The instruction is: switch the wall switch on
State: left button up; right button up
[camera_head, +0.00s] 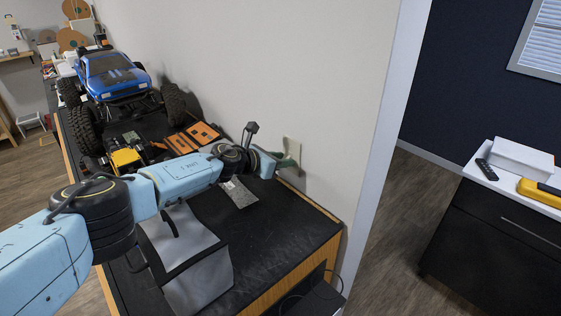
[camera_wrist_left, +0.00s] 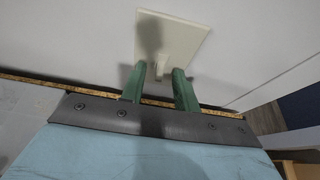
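The wall switch (camera_head: 292,146) is a cream plate on the pale wall, just above the right end of the black-topped bench. In the left wrist view the plate (camera_wrist_left: 190,32) fills the upper middle, with a raised toggle at its centre and a shadow over its left part. My left gripper (camera_head: 287,162) is close to the plate. In the wrist view its two green fingers (camera_wrist_left: 159,74) stand apart with nothing between them, just below the toggle. I cannot tell whether a fingertip touches the switch. My right gripper is not in view.
The bench (camera_head: 268,236) holds a blue crawler car (camera_head: 113,75), a yellow-and-black part (camera_head: 125,157), orange-and-black pieces (camera_head: 190,137), and a grey bag (camera_head: 187,262) under my arm. A white door frame (camera_head: 386,130) edges the wall. A dark cabinet (camera_head: 490,235) stands right.

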pick_arm(q)
grip_shut()
jog(key=shift+r, duration=0.1)
